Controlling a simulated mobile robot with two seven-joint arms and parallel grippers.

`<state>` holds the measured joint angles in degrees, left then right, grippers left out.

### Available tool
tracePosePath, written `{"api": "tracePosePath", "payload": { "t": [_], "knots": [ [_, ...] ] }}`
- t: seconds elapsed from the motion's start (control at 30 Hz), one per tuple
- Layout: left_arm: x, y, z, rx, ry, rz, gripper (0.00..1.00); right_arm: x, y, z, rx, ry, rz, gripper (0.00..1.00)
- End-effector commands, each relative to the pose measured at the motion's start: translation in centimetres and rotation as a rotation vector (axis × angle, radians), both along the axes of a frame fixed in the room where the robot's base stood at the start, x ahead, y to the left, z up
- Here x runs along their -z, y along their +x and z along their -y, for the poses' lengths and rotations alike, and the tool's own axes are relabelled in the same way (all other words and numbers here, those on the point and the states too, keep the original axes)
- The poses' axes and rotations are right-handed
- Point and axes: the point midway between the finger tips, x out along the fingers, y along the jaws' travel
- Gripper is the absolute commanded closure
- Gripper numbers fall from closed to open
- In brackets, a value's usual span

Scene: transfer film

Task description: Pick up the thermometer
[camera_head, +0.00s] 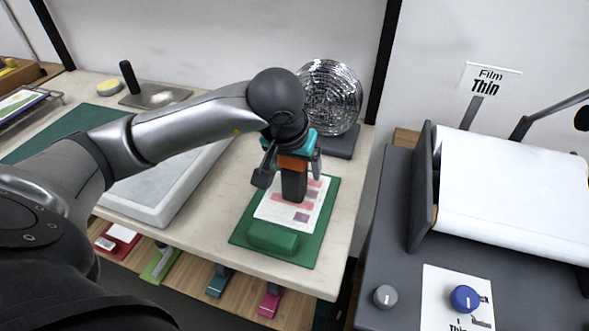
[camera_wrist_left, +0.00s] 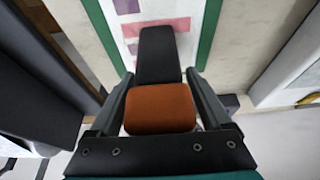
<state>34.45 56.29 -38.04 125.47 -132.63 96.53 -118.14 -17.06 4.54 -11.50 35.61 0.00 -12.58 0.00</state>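The thermometer appears to be the black-and-orange tool (camera_head: 293,183) over the printed sheet on the green board; its label does not show. My left gripper (camera_head: 290,172) is right above it, with one finger on each side. In the left wrist view, the tool's orange block (camera_wrist_left: 160,108) and black part (camera_wrist_left: 159,55) lie between the fingers, with narrow gaps beside the black part. The fingers look open and not closed on it. Whether the tool touches the sheet is hard to tell. My right gripper is not in view.
The green board (camera_head: 331,216) carries a printed sheet (camera_head: 272,211) and a green block (camera_head: 273,238). A mirrored disc (camera_head: 331,97) stands behind. A white tray (camera_head: 172,207) is to the left. A dark machine with a white film roll (camera_head: 512,190) stands right, across a gap.

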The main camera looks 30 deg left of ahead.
Motion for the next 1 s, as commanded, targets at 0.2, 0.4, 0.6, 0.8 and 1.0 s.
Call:
{"api": "tracePosePath", "payload": {
  "t": [0.2, 0.4, 0.6, 0.8, 1.0],
  "knots": [
    [-0.03, 0.00, -0.01, 0.000, 0.000, 0.000, 0.44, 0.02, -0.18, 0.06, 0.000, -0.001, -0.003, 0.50],
    [-0.03, 0.00, -0.01, 0.000, 0.000, 0.000, 0.66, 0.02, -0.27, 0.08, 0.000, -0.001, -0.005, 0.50],
    [-0.04, 0.00, -0.01, 0.000, 0.000, 0.000, 0.89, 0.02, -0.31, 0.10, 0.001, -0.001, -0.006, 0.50],
    [-0.09, 0.03, -0.02, 0.000, 0.000, 0.002, 1.00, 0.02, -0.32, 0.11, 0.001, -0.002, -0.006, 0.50],
    [-0.20, 0.03, -0.02, 0.000, 0.000, 0.002, 1.00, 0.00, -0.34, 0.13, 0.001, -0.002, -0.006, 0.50]
  ]
}}
